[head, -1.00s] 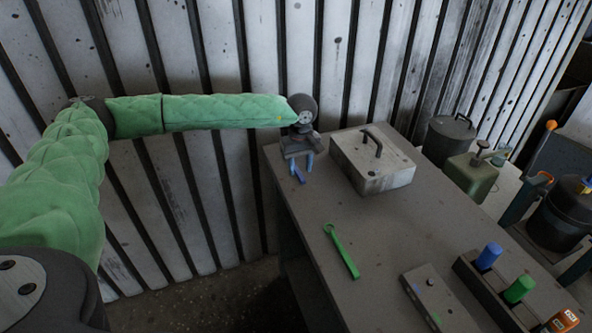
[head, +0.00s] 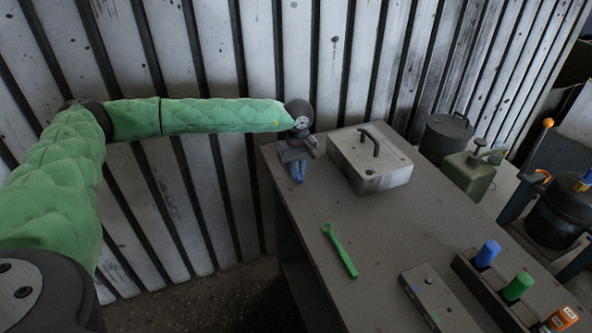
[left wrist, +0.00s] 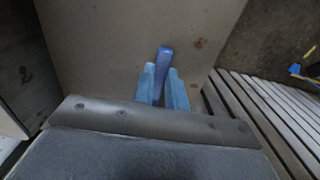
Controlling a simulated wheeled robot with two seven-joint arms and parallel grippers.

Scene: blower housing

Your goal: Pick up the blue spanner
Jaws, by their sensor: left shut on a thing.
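My left gripper (head: 297,173) is at the far left corner of the grey workbench (head: 310,215), pointing down, its pale blue fingers close together. In the left wrist view the gripper (left wrist: 163,88) is shut on the blue spanner (left wrist: 165,54), whose darker blue end sticks out past the fingertips. The rest of the spanner is hidden by the fingers. In the head view the spanner can hardly be told from the fingers. I cannot tell whether it still touches the bench. My right gripper is not in view.
A grey metal box (head: 372,168) with a handle stands just right of the gripper. A green spanner (head: 340,250) lies nearer on the bench. A dark rack (head: 470,267) holds a blue cylinder (head: 487,254) and a green one (head: 517,286). A ribbed wall is behind.

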